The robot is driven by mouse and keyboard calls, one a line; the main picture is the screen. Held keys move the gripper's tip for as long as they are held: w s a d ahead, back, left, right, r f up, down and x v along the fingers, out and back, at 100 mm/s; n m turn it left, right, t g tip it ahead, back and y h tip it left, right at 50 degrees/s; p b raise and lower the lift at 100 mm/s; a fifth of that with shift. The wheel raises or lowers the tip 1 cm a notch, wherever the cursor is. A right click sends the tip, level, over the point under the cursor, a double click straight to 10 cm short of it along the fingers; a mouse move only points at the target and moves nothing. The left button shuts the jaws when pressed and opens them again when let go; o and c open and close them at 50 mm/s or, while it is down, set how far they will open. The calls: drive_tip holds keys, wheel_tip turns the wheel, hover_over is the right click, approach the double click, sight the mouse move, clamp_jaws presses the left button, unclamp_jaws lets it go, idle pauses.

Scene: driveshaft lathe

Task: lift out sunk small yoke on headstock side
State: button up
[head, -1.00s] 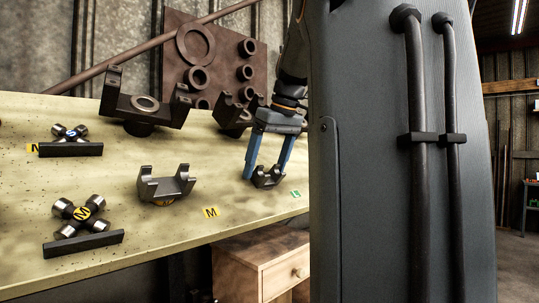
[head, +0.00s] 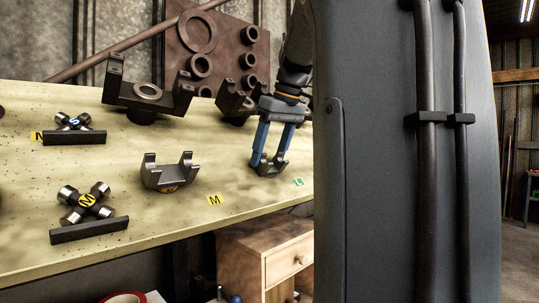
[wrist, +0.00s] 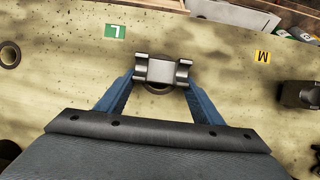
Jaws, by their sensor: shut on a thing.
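The small dark metal yoke (head: 268,166) is between the blue fingers of my gripper (head: 268,158) at the right end of the bench. In the wrist view the yoke (wrist: 162,71) sits between both fingertips of my gripper (wrist: 160,80), its two ears at left and right. My gripper is shut on it. A round dark ring or hole (wrist: 158,88) shows just under the yoke. I cannot tell whether the yoke is clear of the bench.
The bench (head: 110,190) bears a medium yoke (head: 170,172), crosses marked M (head: 87,200) and S (head: 74,122), and larger yokes (head: 147,95) behind. Yellow M (head: 215,199) and green L (head: 298,182) labels lie near the front edge. A wooden drawer cabinet (head: 262,258) stands below.

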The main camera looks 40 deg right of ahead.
drive_tip(key=s+r+p, duration=0.3)
drive_tip(key=s+r, duration=0.1)
drive_tip(key=shift+d+r, duration=0.15)
drive_tip(key=shift+r, duration=0.05)
idle(1.3)
drive_tip(key=shift+s+r+p, duration=0.1)
drive_tip(key=shift+s+p, duration=0.05)
drive_tip(key=shift+p, duration=0.2)
drive_tip(key=s+p+v, duration=0.1)
drive_tip(key=p+v, duration=0.3)
drive_tip(key=v, duration=0.2)
drive_tip(key=shift+p, duration=0.35)
drive_tip(key=shift+s, duration=0.1)
